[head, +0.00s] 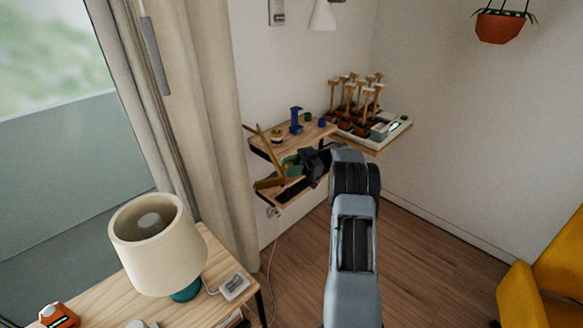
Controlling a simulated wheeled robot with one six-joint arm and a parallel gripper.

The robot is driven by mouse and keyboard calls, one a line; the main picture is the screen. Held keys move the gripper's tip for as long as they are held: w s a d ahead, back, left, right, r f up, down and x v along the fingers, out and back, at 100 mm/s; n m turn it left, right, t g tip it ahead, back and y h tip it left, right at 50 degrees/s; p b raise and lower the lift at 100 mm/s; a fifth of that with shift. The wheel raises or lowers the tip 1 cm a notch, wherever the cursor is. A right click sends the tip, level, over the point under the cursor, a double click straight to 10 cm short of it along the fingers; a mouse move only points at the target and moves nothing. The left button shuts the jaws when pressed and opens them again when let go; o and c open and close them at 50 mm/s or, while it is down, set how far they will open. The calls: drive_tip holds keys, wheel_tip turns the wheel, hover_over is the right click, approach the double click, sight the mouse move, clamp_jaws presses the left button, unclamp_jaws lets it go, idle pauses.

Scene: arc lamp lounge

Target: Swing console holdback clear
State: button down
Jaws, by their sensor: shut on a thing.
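The console holdback (268,183) appears to be the ochre bar piece at the left end of the small wooden wall console, close beside the curtain. A thin ochre arm of it slants up to the left. My gripper (292,170) reaches in from the right at the console, its dark jaws shut at the holdback's right side. The jaws and part of the console hide the exact contact. A green piece (291,160) shows right at the jaws.
The console's upper shelf (268,151) holds a blue stand (296,120) and small items. A corner shelf (401,132) carries several wooden-topped pieces. The beige curtain (215,130) hangs left. A lamp (158,245) stands on the front-left table. Floor right of my arm is clear before the yellow chair (550,275).

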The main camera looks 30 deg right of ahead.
idle(0.3)
drive_tip(key=c, duration=0.8)
unclamp_jaws()
drive_tip(key=shift+r, duration=0.1)
drive_tip(key=shift+r+p, duration=0.35)
drive_tip(key=shift+p, duration=0.05)
wheel_tip(320, 180, up, 3)
drive_tip(key=shift+f+p, duration=0.15)
drive_tip(key=shift+p, duration=0.95)
drive_tip(key=s+a+r+p, duration=0.1)
drive_tip(key=s+r+p, duration=0.1)
drive_tip(key=s+r, duration=0.1)
drive_tip(key=s+a+r+p, duration=0.1)
drive_tip(key=s+r+p, duration=0.1)
drive_tip(key=s, duration=0.4)
drive_tip(key=s+a+r+p, duration=0.1)
drive_tip(key=s+r+p, duration=0.1)
drive_tip(key=s+r, duration=0.2)
drive_tip(key=shift+s+a+r, duration=0.2)
drive_tip(key=shift+s+a, duration=0.1)
drive_tip(key=shift+a, duration=0.1)
